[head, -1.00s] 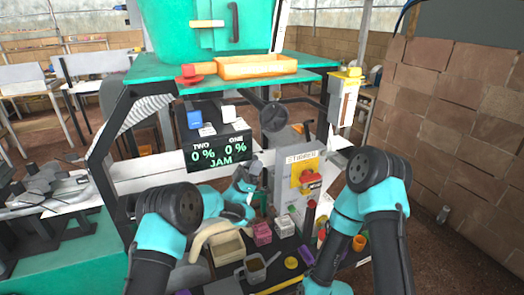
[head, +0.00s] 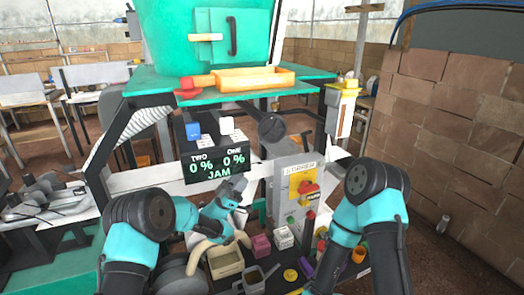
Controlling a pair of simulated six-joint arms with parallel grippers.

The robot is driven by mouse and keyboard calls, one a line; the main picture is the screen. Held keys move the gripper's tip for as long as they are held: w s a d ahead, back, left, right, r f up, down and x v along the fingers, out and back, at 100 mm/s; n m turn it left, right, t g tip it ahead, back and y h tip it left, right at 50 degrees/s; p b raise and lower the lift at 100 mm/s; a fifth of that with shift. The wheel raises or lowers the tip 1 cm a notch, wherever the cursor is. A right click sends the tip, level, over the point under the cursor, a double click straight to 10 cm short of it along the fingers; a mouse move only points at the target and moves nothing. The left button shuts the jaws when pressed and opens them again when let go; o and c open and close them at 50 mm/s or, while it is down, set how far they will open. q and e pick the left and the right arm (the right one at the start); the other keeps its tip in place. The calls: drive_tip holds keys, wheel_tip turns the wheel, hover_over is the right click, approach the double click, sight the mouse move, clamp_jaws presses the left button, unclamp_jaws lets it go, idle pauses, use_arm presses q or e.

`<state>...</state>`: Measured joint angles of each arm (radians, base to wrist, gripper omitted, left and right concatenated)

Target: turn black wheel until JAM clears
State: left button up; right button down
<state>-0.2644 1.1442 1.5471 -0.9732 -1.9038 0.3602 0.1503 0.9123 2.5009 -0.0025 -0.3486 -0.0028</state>
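The black wheel (head: 271,127) is a dark round disc below the green tabletop. A black display (head: 217,165) left of and below it reads TWO 0 %, ONE 0 % and JAM in green. My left gripper (head: 238,190) is below the display and to the lower left of the wheel, clear of it. It is small and dark here, and I cannot tell whether its fingers are open. My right arm bends down at the lower right, and its gripper is not visible.
An orange tray (head: 255,78) and a red part (head: 187,88) are on the green tabletop (head: 140,82). A grey panel with a red-and-yellow switch (head: 306,187) stands right of my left gripper. Small bins, including a beige one (head: 225,263), and coloured items crowd the lower bench.

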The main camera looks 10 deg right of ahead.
sight(267, 142)
use_arm(q)
drive_tip(key=shift+s+a+r+y, duration=0.25)
drive_tip(key=shift+a+r, duration=0.15)
drive_tip(key=shift+a, duration=0.15)
drive_tip(key=shift+s+a+r+y, duration=0.15)
drive_tip(key=shift+a+r+y, duration=0.15)
drive_tip(key=shift+a, duration=0.25)
drive_tip(key=shift+r, duration=0.1)
drive_tip(key=x, duration=1.7)
drive_tip(key=shift+d, duration=0.15)
